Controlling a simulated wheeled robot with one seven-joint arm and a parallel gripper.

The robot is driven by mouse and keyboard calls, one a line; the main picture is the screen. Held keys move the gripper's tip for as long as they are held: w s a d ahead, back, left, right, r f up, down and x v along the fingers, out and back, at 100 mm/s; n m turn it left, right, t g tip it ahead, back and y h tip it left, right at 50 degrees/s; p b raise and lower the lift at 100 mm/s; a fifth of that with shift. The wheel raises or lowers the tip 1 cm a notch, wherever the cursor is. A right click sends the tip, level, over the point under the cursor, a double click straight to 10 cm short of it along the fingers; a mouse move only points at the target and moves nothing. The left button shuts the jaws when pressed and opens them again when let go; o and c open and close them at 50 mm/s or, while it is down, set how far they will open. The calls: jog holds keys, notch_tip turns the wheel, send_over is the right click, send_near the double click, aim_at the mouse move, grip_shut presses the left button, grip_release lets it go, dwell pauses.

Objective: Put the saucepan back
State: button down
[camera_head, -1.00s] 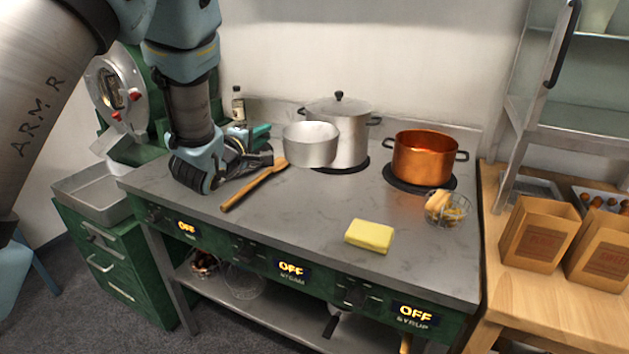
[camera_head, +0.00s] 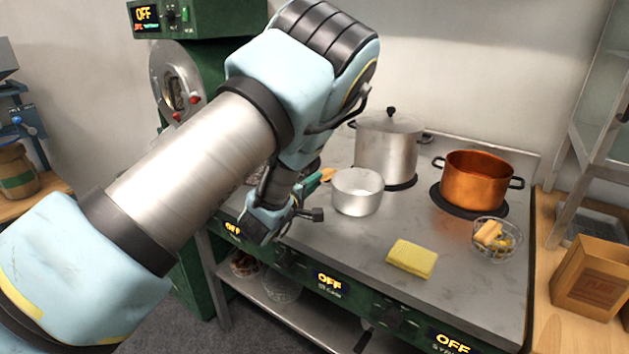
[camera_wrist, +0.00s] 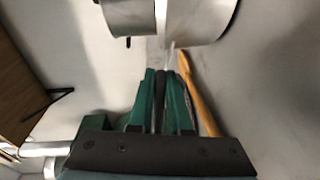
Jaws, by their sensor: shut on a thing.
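The saucepan (camera_head: 357,192) is a small, plain silver pan, upright at the middle of the stove top, in front of the tall lidded pot. I cannot tell whether its base touches the surface. My gripper (camera_head: 312,182) is at the pan's left side, partly hidden by my own arm. In the wrist view my gripper (camera_wrist: 165,78) has its green fingers shut on the thin handle, with the saucepan's wall (camera_wrist: 205,16) ahead at the top edge.
A lidded steel pot (camera_head: 385,155) and a copper pot (camera_head: 474,180) stand behind. A yellow sponge (camera_head: 412,258) and a glass bowl (camera_head: 495,238) lie to the right. A wooden spoon (camera_wrist: 195,90) lies beside my fingers. A shelf (camera_head: 300,310) runs below the stove top.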

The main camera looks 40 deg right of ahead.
jog(key=shift+f, duration=0.15)
jog(key=c, duration=0.9)
grip_release()
jog(key=shift+o, duration=0.2)
jog(key=b+v, duration=0.3)
jog(key=v, duration=0.7)
jog(key=shift+s+a, duration=0.1)
jog(key=shift+a, duration=0.2)
jog(key=shift+s+a+b, duration=0.3)
jog(key=shift+a+b, duration=0.05)
jog(key=shift+a, duration=0.25)
